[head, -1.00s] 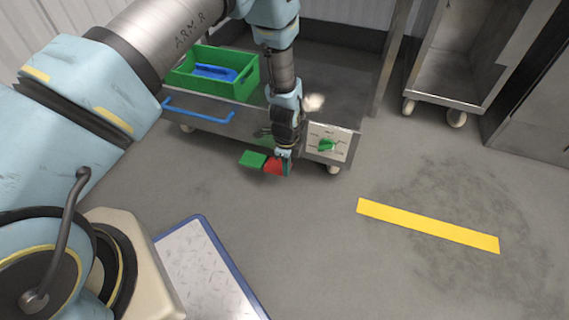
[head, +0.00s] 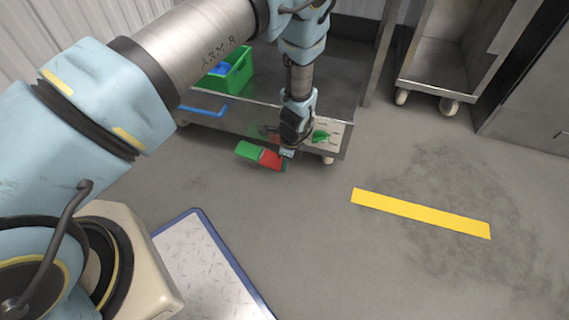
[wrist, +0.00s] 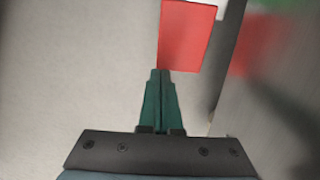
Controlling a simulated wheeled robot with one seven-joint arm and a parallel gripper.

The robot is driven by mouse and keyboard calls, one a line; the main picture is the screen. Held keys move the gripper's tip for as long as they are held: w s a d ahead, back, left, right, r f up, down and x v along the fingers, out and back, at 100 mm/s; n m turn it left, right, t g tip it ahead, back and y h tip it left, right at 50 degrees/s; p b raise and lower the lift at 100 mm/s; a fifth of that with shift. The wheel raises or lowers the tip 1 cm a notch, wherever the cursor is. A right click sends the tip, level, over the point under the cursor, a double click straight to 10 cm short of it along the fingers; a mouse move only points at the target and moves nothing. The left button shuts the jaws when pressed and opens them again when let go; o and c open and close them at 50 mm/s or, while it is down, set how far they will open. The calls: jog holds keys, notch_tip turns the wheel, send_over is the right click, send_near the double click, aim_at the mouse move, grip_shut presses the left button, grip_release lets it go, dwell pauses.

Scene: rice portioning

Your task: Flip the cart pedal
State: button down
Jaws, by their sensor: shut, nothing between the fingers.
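The cart pedal is a two-colored pad at the lower front edge of the metal cart (head: 210,115). Its green half (head: 249,150) is on the left and its red half (head: 270,159) is on the right. My gripper (head: 286,160) is shut and empty at the right end of the red half. In the wrist view the dark green fingers (wrist: 160,72) are together, their tips at the lower edge of the red half (wrist: 187,35). I cannot tell whether they touch it. The green half is not directly clear there.
A light panel with a green knob (head: 320,137) is on the cart front, close to my gripper. A blue handle (head: 204,110) and a green crate (head: 238,72) are at left. A yellow floor strip (head: 420,213) lies on open floor at right. Another wheeled cart (head: 437,83) stands behind.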

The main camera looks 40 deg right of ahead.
notch_tip(320, 180, up, 14)
jog(key=s+d+p, duration=0.1)
jog(key=s+p, duration=0.1)
jog(key=p, duration=0.3)
jog(key=shift+s+d+f, duration=0.15)
jog(key=shift+d+f, duration=0.1)
jog(key=w+a+r+n, duration=1.4)
jog(key=w+a+r, duration=0.3)
jog(key=a+r, duration=0.25)
jog(key=s+a+r+n, duration=0.2)
jog(key=a+r+n, duration=0.25)
jog(key=a, duration=0.35)
jog(key=s+a+r+n+h, duration=0.1)
jog(key=a+r+n, duration=0.35)
jog(key=a, duration=0.35)
jog(key=s+a+r+n, duration=0.25)
jog(key=a+n, duration=0.25)
jog(key=a, duration=0.3)
notch_tip(320, 180, up, 36)
jog(key=p, duration=3.5)
jog(key=shift+w+p, duration=0.4)
